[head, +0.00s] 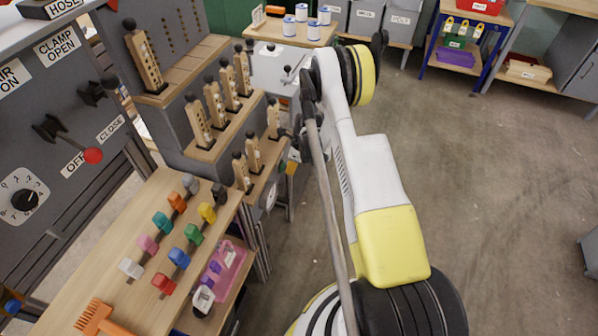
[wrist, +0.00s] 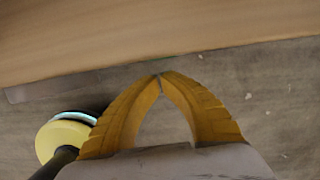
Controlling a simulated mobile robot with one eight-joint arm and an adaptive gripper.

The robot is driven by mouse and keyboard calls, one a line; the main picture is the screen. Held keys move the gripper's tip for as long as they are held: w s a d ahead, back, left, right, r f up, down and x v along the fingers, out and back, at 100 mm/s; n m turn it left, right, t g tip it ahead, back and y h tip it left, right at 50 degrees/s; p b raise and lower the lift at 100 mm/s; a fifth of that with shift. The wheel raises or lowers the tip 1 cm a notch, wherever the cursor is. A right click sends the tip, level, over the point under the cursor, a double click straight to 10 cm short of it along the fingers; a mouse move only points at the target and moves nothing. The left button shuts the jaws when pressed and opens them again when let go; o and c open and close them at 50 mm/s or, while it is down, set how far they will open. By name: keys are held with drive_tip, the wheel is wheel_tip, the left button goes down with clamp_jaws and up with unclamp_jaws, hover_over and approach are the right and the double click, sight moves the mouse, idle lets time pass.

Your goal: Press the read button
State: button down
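No button marked "read" can be made out in either view. My gripper (wrist: 159,77) is shut, its two yellow fingers meeting at the tips with nothing seen between them. In the wrist view a wooden edge (wrist: 130,45) lies beyond the fingertips, with floor below it. In the head view only a small orange part of my gripper (head: 291,167) shows, beside the right end of the stepped peg rack (head: 185,150); my arm hides part of that area.
A wooden bench top (head: 85,260) holds rows of coloured blocks and an orange comb (head: 98,318). A grey panel (head: 60,120) with levers, one red-knobbed, and a dial stands at left. A pink tray (head: 228,270) sits lower. Open floor (head: 490,200) lies right.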

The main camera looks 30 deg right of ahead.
drive_tip(key=shift+w+a, duration=0.25)
drive_tip(key=shift+w, duration=0.1)
